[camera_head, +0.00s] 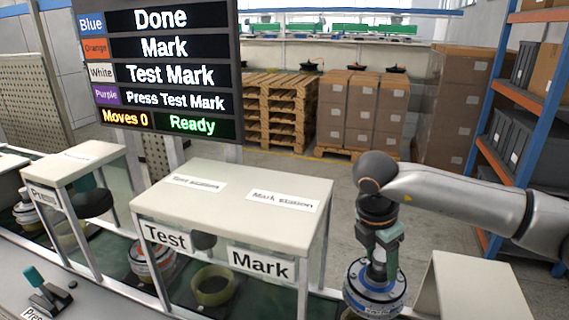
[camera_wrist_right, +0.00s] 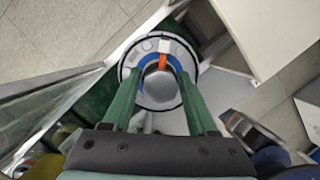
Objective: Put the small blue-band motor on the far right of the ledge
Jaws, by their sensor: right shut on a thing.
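My right gripper (camera_head: 378,258) reaches down from the right arm and is shut on the hub of a small motor with a blue band (camera_head: 374,292). In the right wrist view the green fingers of the gripper (camera_wrist_right: 158,92) close on either side of the motor's round hub (camera_wrist_right: 160,62), which has an orange mark. The motor is upright, just right of the station marked Test and Mark (camera_head: 232,185). Its underside is hidden, so I cannot tell whether it rests on anything. I cannot pick out the ledge with certainty. My left gripper does not show.
A motor with an orange band (camera_head: 152,258) stands behind the Test panel, and an olive ring (camera_head: 213,287) lies behind the Mark panel. Another motor (camera_head: 28,216) is at far left. A pale box-like cover (camera_head: 478,290) stands close right of the held motor. The sign (camera_head: 160,70) reads Moves 0, Ready.

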